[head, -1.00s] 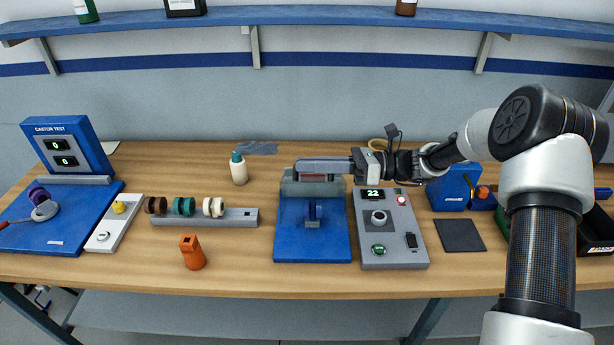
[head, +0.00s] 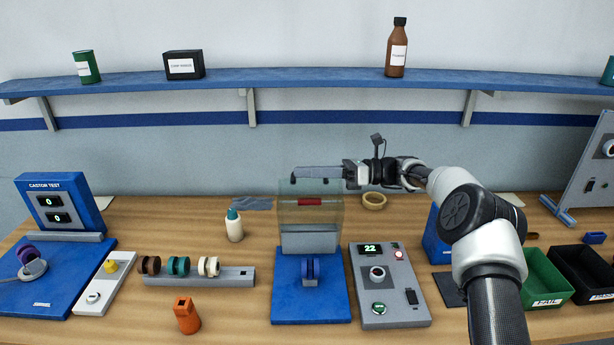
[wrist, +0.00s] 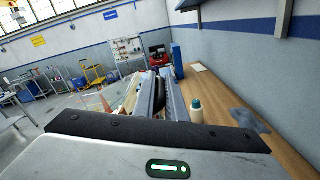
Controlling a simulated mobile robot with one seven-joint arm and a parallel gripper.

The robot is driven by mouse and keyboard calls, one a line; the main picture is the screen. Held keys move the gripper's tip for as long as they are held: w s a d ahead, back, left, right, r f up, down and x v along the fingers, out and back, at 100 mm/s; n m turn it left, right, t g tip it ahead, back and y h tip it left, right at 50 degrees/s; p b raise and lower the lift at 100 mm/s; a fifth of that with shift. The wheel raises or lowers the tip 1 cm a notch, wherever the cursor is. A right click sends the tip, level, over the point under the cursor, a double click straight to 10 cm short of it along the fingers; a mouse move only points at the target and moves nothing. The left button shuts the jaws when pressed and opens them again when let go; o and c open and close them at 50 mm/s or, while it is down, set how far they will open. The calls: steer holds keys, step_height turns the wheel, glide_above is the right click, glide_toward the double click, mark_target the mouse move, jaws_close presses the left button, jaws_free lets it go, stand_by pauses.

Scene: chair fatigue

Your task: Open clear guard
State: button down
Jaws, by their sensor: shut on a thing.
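The clear guard (head: 328,218) is a see-through box on the fixture with the blue base (head: 290,312). It stands raised at the back of the fixture, and the area over the base's front is uncovered. A red bar (head: 310,202) shows at the guard's middle. A small blue wheel (head: 310,269) stands on the base. My gripper (head: 296,174) reaches in from the right, level, and is shut at the guard's top edge. The exact contact is hard to see. In the wrist view its fingers (wrist: 160,95) point away from the camera.
A grey control box (head: 390,285) reading 22 stands right of the fixture. A white bottle (head: 234,228), a rack of wheels (head: 200,276) and an orange block (head: 187,316) are to its left. A tape roll (head: 374,200) lies behind. A blue shelf (head: 330,74) runs above.

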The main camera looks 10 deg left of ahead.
steer(key=shift+w+a+f, duration=0.1)
steer(key=shift+w+f, duration=0.1)
steer(key=shift+w, duration=0.3)
steer(key=c, duration=1.8)
jaws_free()
steer(key=shift+r, duration=0.1)
